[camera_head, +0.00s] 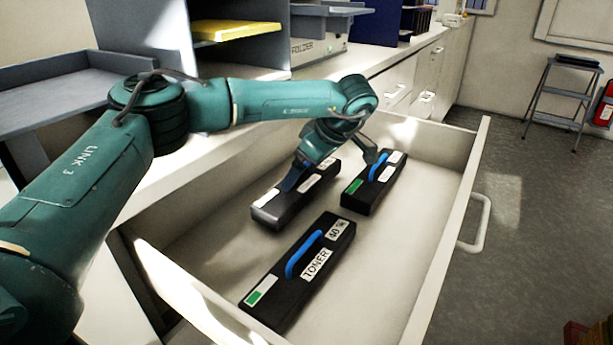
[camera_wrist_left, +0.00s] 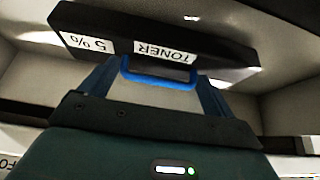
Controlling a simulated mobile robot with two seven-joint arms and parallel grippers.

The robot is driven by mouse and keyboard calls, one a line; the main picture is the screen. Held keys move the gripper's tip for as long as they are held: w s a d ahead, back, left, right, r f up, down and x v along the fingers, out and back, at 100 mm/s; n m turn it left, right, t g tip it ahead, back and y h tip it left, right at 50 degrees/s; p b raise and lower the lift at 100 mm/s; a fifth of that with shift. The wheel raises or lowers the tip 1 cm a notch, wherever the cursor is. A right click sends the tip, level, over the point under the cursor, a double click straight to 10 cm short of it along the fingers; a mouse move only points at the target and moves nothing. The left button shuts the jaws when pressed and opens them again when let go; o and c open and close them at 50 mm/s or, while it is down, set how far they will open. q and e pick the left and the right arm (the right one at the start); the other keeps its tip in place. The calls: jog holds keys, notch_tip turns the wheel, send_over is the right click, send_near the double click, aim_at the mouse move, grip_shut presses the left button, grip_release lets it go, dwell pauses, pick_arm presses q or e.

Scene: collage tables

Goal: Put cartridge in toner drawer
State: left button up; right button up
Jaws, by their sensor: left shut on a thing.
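My left gripper (camera_head: 312,174) is shut on a black toner cartridge (camera_head: 283,207) at the back left of the open drawer (camera_head: 410,278). In the left wrist view the gripper (camera_wrist_left: 158,92) has its fingers at the two ends of the blue handle of this cartridge (camera_wrist_left: 118,25), whose labels read TONER and 5%. Whether it rests on the drawer floor or hangs just above it is unclear. Two more black cartridges with blue handles lie in the drawer: one at the back right (camera_head: 361,199), one in front (camera_head: 283,293) labelled TONER and 40. My right gripper is not in view.
The drawer's right front panel with a handle (camera_head: 478,222) and its near left wall border the space. A counter with grey shelves and a yellow tray (camera_head: 235,31) stands behind. Bare drawer floor shows right of the front cartridge. A step stool (camera_head: 562,95) stands far right.

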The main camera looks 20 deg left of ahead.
pick_arm(q)
jog(key=shift+f, duration=0.75)
jog(key=o, duration=1.5)
jog(key=shift+f, duration=0.1)
jog(key=p+v, duration=0.1)
jog(key=v, duration=1.1)
